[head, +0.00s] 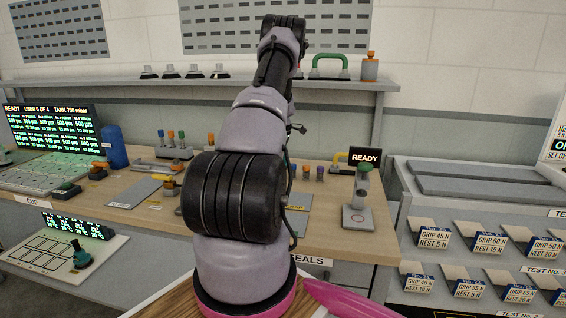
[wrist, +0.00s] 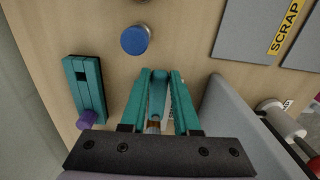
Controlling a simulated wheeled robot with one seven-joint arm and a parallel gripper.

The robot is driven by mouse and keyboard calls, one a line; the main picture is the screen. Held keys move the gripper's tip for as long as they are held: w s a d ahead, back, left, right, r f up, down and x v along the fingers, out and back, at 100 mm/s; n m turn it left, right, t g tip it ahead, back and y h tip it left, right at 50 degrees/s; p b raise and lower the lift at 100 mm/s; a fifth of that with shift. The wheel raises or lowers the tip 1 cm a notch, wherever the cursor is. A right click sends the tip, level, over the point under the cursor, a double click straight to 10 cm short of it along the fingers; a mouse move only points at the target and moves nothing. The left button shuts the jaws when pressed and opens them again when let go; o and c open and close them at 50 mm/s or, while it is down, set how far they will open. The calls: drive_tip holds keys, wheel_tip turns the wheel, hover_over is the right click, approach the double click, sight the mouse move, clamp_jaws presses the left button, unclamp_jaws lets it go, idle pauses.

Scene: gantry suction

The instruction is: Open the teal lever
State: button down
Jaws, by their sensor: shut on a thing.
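In the wrist view my gripper (wrist: 158,78) has two teal fingers reaching out from a dark bar. They are closed on a narrow teal lever (wrist: 158,88), which stands between them with a copper-coloured band near its lower end. The fingers hide the lever's sides, and I cannot tell its angle or where its base is fixed. To the left, apart from the fingers, a teal slotted block (wrist: 84,86) with a purple knob (wrist: 87,119) lies on the wooden top. In the head view my arm hides the gripper and the lever.
A blue round knob (wrist: 135,40) stands beyond the fingertips. A grey panel (wrist: 222,115) rises close on the right, near grey plates (wrist: 256,30) with a SCRAP label. In the head view the bench (head: 340,235) carries a READY stand (head: 357,217) right of my arm.

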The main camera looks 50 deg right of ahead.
drive_tip(key=c, duration=0.6)
unclamp_jaws()
drive_tip(key=shift+c, duration=0.2)
